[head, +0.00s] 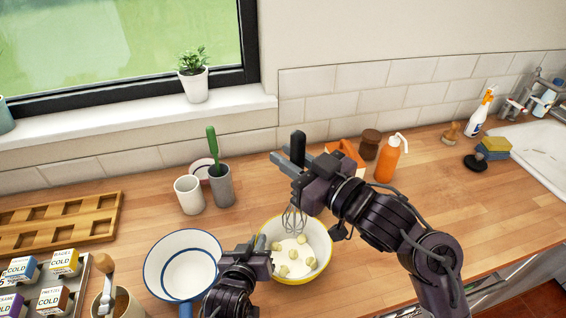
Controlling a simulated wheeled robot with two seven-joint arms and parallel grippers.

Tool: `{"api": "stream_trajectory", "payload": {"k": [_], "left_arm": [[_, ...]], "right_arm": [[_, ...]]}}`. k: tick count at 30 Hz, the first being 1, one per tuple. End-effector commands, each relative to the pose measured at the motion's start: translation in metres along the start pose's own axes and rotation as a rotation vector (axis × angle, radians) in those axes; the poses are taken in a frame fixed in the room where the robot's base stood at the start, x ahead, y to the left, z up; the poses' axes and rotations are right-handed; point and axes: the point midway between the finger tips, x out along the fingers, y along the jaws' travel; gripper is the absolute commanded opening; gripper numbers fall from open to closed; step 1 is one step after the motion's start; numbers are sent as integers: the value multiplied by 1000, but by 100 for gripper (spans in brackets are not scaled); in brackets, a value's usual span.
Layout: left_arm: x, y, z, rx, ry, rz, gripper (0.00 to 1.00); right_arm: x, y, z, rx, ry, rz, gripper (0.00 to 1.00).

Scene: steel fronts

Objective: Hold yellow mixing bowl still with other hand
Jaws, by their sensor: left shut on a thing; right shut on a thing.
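The yellow mixing bowl (318,268), white inside with a yellow rim, stands on the wooden counter and holds several pale yellow lumps. My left gripper (264,250) is shut on the bowl's left rim. My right gripper (294,170) is shut on a whisk (293,219) with a dark upright handle. The whisk's wires hang down over the far left part of the bowl. I cannot tell whether they touch the contents. My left gripper hides part of the bowl's left side.
A white blue-rimmed pan (190,264) stands close left of the bowl.

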Motion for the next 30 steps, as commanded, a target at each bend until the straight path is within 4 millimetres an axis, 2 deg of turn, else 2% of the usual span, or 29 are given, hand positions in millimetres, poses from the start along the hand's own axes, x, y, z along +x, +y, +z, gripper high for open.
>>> {"api": "stream_trajectory", "payload": {"k": [1,30], "left_arm": [[0,0,8,4,-17,1,0],[0,1,9,4,-20,3,0]], "right_arm": [[0,0,4,3,-2,0,0],[0,0,91,2,-2,0,0]]}}
